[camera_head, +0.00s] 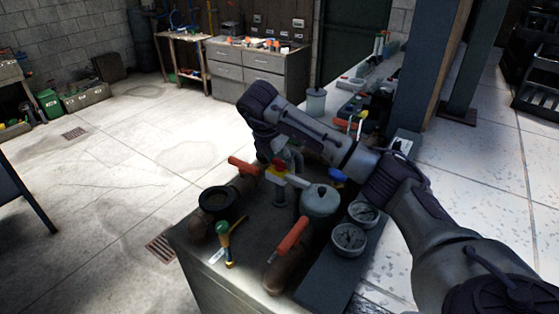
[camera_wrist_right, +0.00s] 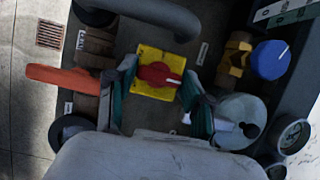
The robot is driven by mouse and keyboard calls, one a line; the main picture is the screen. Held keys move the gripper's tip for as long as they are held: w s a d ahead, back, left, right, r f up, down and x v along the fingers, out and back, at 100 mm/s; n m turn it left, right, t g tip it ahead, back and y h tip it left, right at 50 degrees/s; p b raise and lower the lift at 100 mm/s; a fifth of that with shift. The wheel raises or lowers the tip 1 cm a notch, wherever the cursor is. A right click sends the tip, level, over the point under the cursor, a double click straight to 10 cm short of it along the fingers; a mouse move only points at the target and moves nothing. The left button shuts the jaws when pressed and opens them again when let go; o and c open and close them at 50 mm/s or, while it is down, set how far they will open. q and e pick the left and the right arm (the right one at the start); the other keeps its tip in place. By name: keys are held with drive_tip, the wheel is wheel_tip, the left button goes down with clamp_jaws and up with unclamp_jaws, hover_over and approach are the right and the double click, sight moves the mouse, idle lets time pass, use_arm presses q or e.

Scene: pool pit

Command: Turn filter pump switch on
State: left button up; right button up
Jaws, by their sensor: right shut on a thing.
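The filter pump switch is a red knob (camera_wrist_right: 154,73) with a white mark, on a square yellow plate (camera_wrist_right: 152,92). In the right wrist view the white mark points to the right. In the head view the red knob (camera_head: 280,168) shows small on top of the pump unit, partly hidden by my right gripper. My right gripper (camera_wrist_right: 160,78) comes down from above, with one finger at each side of the knob, shut on it. The right gripper (camera_head: 284,158) also shows below the bent wrist in the head view. My left gripper is in neither view.
An orange lever (camera_wrist_right: 65,78) lies left of the switch and a blue knob (camera_wrist_right: 270,60) right of it. A second orange handle (camera_head: 292,236), a green-handled valve (camera_head: 224,238) and gauges (camera_head: 349,238) stand nearer in the head view. The floor at left is mostly clear.

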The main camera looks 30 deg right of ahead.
drive_tip(key=shift+r, duration=0.1)
idle(0.4)
drive_tip(key=o, duration=1.2)
drive_tip(key=shift+c, duration=0.2)
drive_tip(key=v, duration=1.2)
drive_tip(key=shift+w+a, duration=0.1)
